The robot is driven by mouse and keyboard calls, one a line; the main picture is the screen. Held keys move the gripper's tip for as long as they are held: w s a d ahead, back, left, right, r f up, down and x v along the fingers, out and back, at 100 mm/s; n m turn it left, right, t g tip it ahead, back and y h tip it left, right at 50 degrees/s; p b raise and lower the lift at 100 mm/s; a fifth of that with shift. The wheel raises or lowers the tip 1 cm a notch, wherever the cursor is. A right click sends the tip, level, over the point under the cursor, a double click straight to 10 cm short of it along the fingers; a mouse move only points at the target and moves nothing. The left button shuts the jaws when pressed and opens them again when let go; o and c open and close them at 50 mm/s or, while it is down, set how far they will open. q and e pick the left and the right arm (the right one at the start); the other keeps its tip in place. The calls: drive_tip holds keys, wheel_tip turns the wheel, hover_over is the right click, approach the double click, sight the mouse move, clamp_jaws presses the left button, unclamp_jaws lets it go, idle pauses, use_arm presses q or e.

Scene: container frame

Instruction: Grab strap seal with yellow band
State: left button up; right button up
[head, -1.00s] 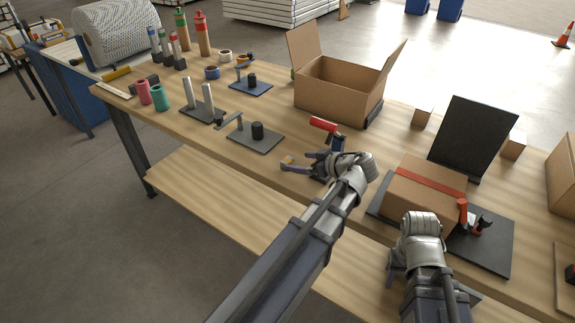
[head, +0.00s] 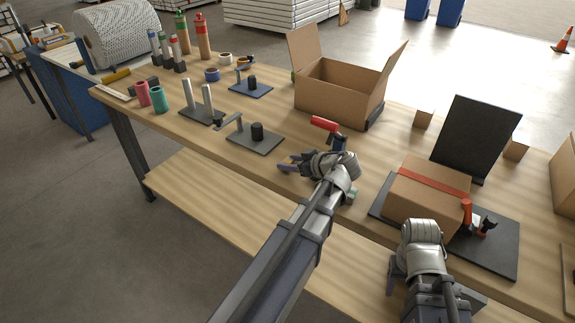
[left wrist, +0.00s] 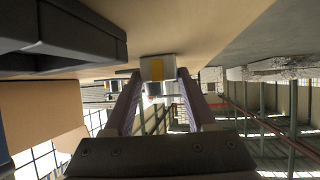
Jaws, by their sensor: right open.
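The strap seal with the yellow band is a small pale block at the fingertips of my left gripper (left wrist: 158,78) in the left wrist view, where the seal (left wrist: 157,69) sits between the two fingers. In the head view the seal (head: 289,160) is a small yellowish patch near the table's front edge, partly hidden by my left gripper (head: 292,164). The gaps beside the seal are too small to tell whether the fingers press on it. My right gripper (head: 392,277) is open and points down at the front edge; its arm hides part of it.
A red-handled tool (head: 325,124) stands just behind my left gripper. A closed carton with a red strap (head: 430,193) is on a dark plate to the right. An open carton (head: 338,92) is behind. A dark fixture (head: 254,140) stands to the left. The wooden table (head: 215,145) has bare front strips.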

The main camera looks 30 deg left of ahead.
use_arm(q)
clamp_jaws()
idle(0.3)
